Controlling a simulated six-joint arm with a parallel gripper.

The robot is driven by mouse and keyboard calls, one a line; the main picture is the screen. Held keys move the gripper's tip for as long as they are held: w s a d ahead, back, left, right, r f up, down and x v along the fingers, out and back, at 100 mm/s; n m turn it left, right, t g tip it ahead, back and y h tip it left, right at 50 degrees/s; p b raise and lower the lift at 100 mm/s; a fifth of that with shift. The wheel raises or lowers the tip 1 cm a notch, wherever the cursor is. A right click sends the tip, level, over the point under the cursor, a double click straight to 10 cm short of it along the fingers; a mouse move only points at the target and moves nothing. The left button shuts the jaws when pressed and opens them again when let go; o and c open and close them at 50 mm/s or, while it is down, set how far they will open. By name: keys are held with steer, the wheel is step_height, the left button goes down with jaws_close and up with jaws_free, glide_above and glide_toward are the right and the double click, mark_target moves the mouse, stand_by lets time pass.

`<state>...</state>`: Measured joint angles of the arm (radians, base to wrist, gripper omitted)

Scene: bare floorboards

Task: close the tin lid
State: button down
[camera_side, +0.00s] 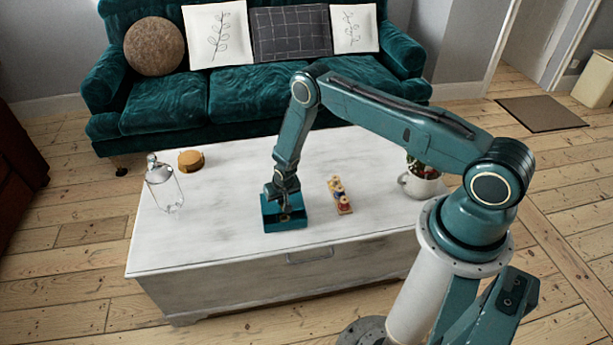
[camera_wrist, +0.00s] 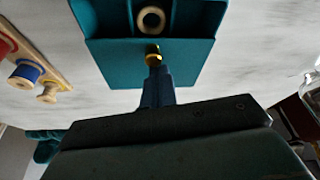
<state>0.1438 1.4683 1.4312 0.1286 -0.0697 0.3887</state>
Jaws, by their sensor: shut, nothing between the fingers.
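The teal tin (camera_side: 297,222) sits on the white chest top, right under my gripper (camera_side: 284,207) in the side view. In the wrist view the tin (camera_wrist: 195,62) is open at the top of the picture, and a pale ring (camera_wrist: 151,19) lies inside it. A flat teal panel lies on the near side of the opening; I cannot tell whether it is the lid or a wall. My gripper (camera_wrist: 154,60) is shut and holds nothing. Its tip is in front of this panel, by a small brass-coloured piece; contact is unclear.
A wooden peg toy (camera_side: 340,196) lies right of the tin. A potted plant in a white mug (camera_side: 418,184) stands further right. A glass jar (camera_side: 163,187) and round wooden coasters (camera_side: 190,160) are at the left. The chest top (camera_side: 235,170) is clear between them.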

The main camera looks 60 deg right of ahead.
steer(key=shift+s+a, duration=1.6)
steer(key=shift+s, duration=0.05)
steer(key=shift+w, duration=0.1)
steer(key=shift+w+d, duration=0.6)
steer(key=shift+w, duration=0.3)
steer(key=shift+w+d, duration=0.55)
steer(key=shift+w, duration=0.35)
steer(key=v, duration=1)
steer(key=shift+s+a+r, duration=0.1)
steer(key=shift+r, duration=0.05)
